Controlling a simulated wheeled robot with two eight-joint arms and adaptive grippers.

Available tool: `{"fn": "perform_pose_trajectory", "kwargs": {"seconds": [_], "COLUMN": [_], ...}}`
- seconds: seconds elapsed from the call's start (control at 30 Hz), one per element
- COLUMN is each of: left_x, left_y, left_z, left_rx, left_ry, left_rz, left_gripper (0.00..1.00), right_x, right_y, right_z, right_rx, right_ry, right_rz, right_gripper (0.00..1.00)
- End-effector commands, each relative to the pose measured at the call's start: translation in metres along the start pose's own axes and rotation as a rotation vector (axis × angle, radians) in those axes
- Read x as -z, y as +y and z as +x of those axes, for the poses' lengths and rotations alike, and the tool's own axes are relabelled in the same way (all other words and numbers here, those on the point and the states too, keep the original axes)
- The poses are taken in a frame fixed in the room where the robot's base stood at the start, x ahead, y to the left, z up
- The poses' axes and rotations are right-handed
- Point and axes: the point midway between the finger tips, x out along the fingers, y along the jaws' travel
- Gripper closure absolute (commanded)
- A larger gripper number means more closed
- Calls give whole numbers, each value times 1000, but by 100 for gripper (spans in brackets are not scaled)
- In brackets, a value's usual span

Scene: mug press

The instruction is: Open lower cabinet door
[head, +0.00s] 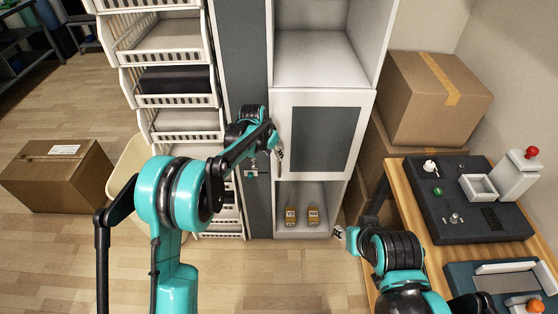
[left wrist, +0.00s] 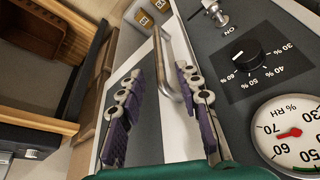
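The cabinet door (head: 354,130) is white with a dark grey panel and looks shut, with an open shelf above and an open compartment below. In the left wrist view, its silver bar handle (left wrist: 166,68) stands out from the door's white frame. My left gripper (head: 279,155) is at the door's left edge, by the handle. In the left wrist view, the fingers of the left gripper (left wrist: 160,105) are spread, with the handle between their tips, closer to the right finger. I cannot tell whether they touch it. My right gripper (head: 341,233) is low, right of the cabinet; its fingers are too small to read.
A grey panel with a black knob (left wrist: 260,60) and a humidity gauge (left wrist: 290,130) lies close beside the left gripper. Two small yellow-brown items (head: 302,216) sit in the lower compartment. A wooden table (head: 398,190) with machines stands right; cardboard boxes (head: 432,95) stand behind.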

Motion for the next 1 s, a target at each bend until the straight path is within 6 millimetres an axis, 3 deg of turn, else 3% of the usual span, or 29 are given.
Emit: {"fn": "perform_pose_trajectory", "kwargs": {"seconds": [0.53, 0.93, 0.97, 1.0], "left_x": [2, 3, 3, 3], "left_y": [1, 1, 1, 1], "left_z": [79, 88, 88, 88], "left_rx": [-6, -6, -6, -6], "left_ry": [-3, -3, -3, -3], "left_rz": [11, 11, 11, 11], "left_gripper": [66, 66, 68, 79], "right_x": [-15, -17, -17, -17], "right_y": [0, 0, 0, 0], "right_z": [22, 24, 24, 24], "right_rx": [0, 0, 0, 0], "right_ry": [0, 0, 0, 0], "right_rz": [0, 0, 0, 0], "right_gripper": [60, 60, 60, 60]}}
